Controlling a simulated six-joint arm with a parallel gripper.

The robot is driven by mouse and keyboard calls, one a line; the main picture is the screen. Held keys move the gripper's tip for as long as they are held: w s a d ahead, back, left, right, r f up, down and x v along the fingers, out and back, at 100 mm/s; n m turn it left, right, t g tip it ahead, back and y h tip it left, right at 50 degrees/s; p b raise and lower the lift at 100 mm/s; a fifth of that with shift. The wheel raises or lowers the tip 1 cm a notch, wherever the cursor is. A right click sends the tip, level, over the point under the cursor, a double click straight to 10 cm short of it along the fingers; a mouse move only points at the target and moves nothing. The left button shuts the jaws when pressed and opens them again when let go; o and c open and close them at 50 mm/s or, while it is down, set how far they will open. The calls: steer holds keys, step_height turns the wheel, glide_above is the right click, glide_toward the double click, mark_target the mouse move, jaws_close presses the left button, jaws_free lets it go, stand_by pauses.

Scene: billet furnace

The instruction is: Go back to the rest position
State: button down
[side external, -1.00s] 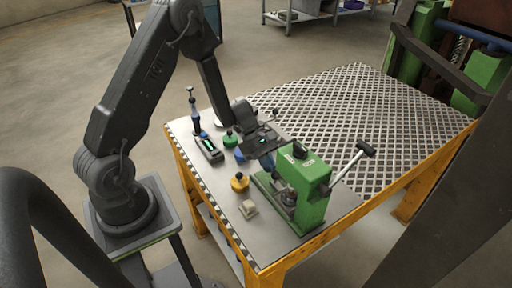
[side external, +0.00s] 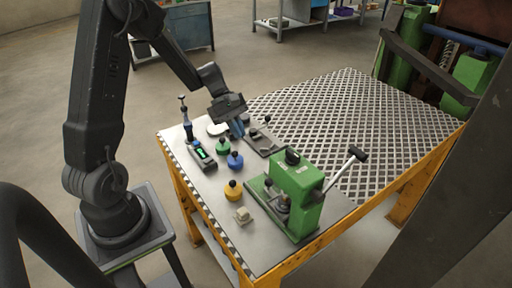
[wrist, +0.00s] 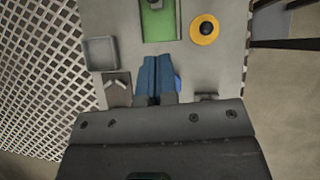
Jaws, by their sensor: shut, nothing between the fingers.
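My gripper (side external: 238,128) is above the far part of the worktable, over the area between the green knob and a dark fixture plate. In the wrist view its blue fingers (wrist: 156,80) are together, with nothing seen between them. The fingers partly cover a blue knob, which shows at their right edge in that view.
The worktable (side external: 212,185) carries a green press (side external: 297,195) with a lever, a yellow knob (side external: 233,190), a blue knob (side external: 235,161), a green knob (side external: 223,146), a small pale block (side external: 243,215), a handheld device (side external: 201,153) and a fixture plate (side external: 265,143). Perforated grating (side external: 350,110) lies behind.

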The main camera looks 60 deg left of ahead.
steer(key=s+d+r+m+t+y, duration=0.4)
steer(key=s+d+r+m+y, duration=0.3)
steer(key=s+d+r+m, duration=0.7)
step_height(320, 180, up, 3)
steer(key=s+m, duration=0.2)
steer(key=m, duration=0.2)
steer(key=shift+m, duration=0.3)
